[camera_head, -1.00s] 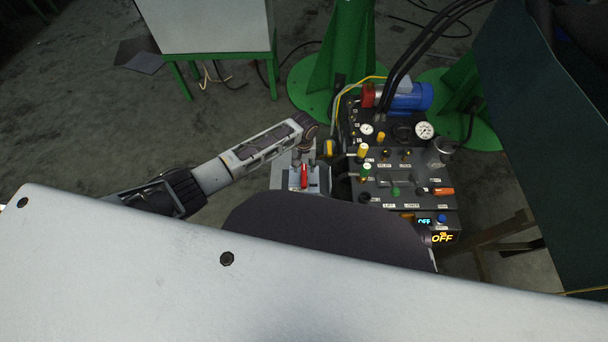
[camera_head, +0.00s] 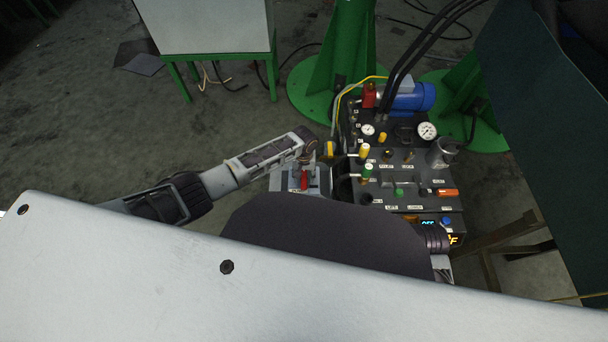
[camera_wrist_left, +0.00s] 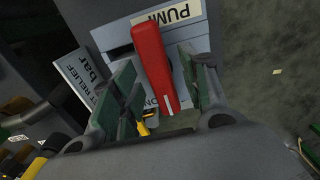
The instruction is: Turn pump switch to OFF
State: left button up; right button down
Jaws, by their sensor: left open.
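The pump switch is a red lever (camera_head: 304,181) on a light grey-blue box at the left of the control panel. In the left wrist view the lever (camera_wrist_left: 154,66) lies between my open fingers, with gaps visible on both sides. A label reading "PUM" (camera_wrist_left: 166,14) is at its far end, and "ON" letters show near its other end, partly hidden by a finger. My left gripper (camera_wrist_left: 160,92) is open. In the head view the left gripper (camera_head: 312,160) is just above the lever. My right gripper is not seen.
The panel (camera_head: 400,195) carries knobs, valves, gauges and a blue motor (camera_head: 412,97). A yellow knob (camera_head: 329,149) stands close to my left gripper. Green stands (camera_head: 345,75) are behind. A ribbed dark part, probably mine, partly covers the OFF display.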

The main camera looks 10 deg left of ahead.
pick_arm(q)
jog(key=c, duration=1)
